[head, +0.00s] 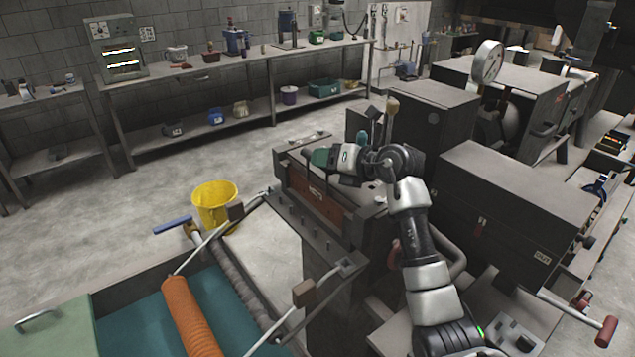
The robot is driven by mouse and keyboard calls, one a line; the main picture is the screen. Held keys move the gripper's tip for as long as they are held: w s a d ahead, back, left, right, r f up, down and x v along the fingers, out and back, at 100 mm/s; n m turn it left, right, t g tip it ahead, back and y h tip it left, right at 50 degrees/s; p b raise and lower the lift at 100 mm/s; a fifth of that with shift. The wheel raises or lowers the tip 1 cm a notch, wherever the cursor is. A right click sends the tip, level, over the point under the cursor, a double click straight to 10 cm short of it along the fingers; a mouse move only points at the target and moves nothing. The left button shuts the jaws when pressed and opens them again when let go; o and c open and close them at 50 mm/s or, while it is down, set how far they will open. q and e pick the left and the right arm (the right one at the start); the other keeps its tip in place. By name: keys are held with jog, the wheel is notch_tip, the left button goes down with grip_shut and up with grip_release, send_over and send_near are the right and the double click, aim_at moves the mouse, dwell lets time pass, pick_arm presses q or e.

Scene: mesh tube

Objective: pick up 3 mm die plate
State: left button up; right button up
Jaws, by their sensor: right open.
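My right arm comes in from the lower right and bends left at the wrist. My right gripper (313,156) is open and hangs over the top of a dark machine block (283,178) with a reddish-brown front. I cannot pick out a 3 mm die plate for certain; small parts on and behind the block are too small to tell, and the gripper and wrist hide some of its top. My left gripper is not in view.
An orange mesh tube (190,318) lies on a teal surface at the lower left. A yellow bucket (215,205) stands on the floor. A grey machine box (510,200) is right of my arm. A long workbench (225,72) lines the back wall. Open floor lies left of the block.

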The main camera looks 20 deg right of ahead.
jog(key=shift+x, duration=0.85)
jog(key=shift+s, duration=0.1)
grip_shut()
dwell(0.6)
jog(key=shift+r, duration=0.15)
